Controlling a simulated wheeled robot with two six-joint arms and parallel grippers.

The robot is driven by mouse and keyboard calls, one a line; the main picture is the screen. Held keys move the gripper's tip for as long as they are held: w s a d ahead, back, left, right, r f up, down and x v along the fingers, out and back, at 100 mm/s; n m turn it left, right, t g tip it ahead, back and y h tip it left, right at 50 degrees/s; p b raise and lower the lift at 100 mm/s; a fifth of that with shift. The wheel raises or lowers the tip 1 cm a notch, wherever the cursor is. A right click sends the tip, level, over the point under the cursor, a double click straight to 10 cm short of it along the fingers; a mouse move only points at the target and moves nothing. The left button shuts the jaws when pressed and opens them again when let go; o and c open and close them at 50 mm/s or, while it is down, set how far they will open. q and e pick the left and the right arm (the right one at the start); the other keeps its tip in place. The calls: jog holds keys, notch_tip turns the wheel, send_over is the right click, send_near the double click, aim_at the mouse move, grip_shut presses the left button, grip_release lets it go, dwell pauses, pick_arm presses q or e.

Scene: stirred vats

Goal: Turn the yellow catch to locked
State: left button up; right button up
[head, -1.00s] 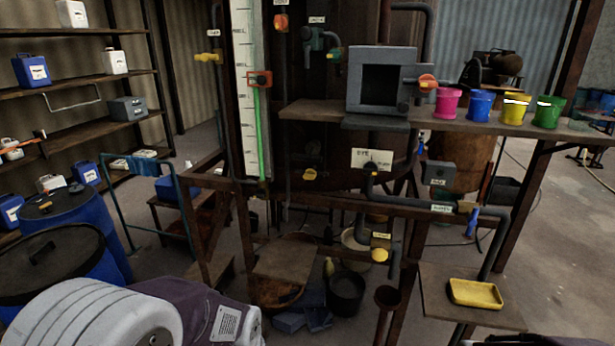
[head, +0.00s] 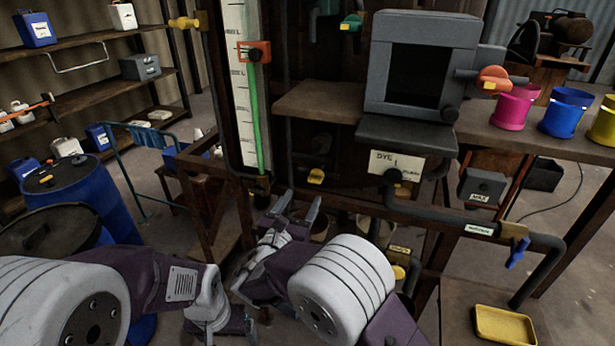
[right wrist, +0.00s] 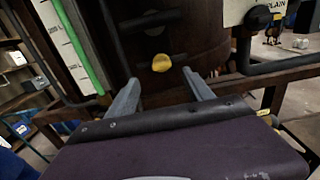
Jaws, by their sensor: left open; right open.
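A small yellow catch (head: 316,176) sits on the dark vat front, left of the dye label. In the right wrist view the yellow catch (right wrist: 161,62) shows beyond and between my fingertips, apart from them. Whether it is locked cannot be read. My right gripper (head: 298,207) is open and empty, below and in front of the catch; its two fingers also show in the right wrist view (right wrist: 161,80). My left gripper (head: 232,330) is low at the bottom of the head view, partly hidden, open, away from the catch.
A grey box (head: 420,65) stands on a shelf with pink (head: 513,107) and blue (head: 566,113) pots to its right. A gauge with an orange slider (head: 253,51) stands left of the catch. A pipe with a blue-handled valve (head: 517,252) runs at right. Blue drums (head: 85,205) stand at left.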

aim_at(315, 182)
jog(key=p+x, duration=0.3)
jog(key=x, duration=0.6)
jog(key=shift+d+p, duration=0.1)
jog(key=shift+p, duration=0.3)
jog(key=shift+s, duration=0.15)
jog(key=shift+c, duration=0.9)
grip_shut()
jog(key=shift+d+f+m+b, duration=0.15)
jog(key=shift+m+b, duration=4.35)
jog(key=shift+b, duration=3.1)
jog(key=shift+f+m+b, duration=0.15)
jog(key=shift+m+b, duration=4.35)
jog(key=shift+b, duration=3.05)
